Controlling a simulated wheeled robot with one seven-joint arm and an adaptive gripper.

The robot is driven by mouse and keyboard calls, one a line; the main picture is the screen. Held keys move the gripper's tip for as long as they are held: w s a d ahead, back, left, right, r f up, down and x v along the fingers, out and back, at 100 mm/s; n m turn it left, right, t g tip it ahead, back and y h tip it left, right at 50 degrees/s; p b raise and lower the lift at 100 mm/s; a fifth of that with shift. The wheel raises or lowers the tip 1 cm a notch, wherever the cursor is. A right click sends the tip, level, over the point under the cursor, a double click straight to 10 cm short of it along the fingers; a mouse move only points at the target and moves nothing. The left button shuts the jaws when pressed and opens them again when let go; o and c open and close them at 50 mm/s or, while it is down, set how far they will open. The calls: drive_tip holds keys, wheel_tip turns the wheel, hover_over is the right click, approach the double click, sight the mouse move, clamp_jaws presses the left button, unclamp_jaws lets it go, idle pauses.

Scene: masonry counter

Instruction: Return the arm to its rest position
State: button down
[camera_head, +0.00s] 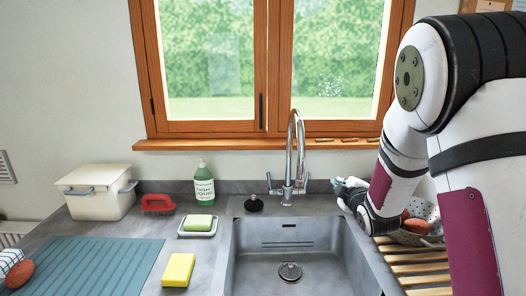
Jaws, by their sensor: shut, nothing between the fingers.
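My arm reaches in from the right side of the head view and bends down beside the sink. My gripper (343,186) is at its lower end, near the back right corner of the sink, to the right of the tap. It is small in the view and partly behind my wrist. It is shut and I see nothing held in it.
The grey sink (228,262) is empty. A tall tap (290,160) stands behind it. A colander (425,209) with reddish items sits on a slatted rack (420,270) beside my arm. A green soap bottle (204,186), yellow sponge (178,270) and cream bin (98,195) stand left.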

drive_tip(key=s+r+m+g+h, duration=0.1)
drive_tip(key=s+r+m+g, duration=0.1)
drive_tip(key=s+r+m, duration=0.4)
drive_tip(key=s+a+m+g, duration=0.1)
drive_tip(key=s+m+g, duration=0.1)
drive_tip(key=s, duration=1)
drive_tip(key=s+a+r+m+g, duration=0.1)
drive_tip(key=s+a+m+g, duration=0.1)
drive_tip(key=s, duration=1.1)
drive_tip(key=s+a+m+g+y, duration=0.1)
drive_tip(key=s+g, duration=0.4)
drive_tip(key=s, duration=0.8)
drive_tip(key=a+m, duration=0.1)
drive_tip(key=m, duration=0.1)
drive_tip(key=shift+s+r+m, duration=0.15)
drive_tip(key=shift+r+m, duration=0.1)
drive_tip(key=shift+m, duration=0.05)
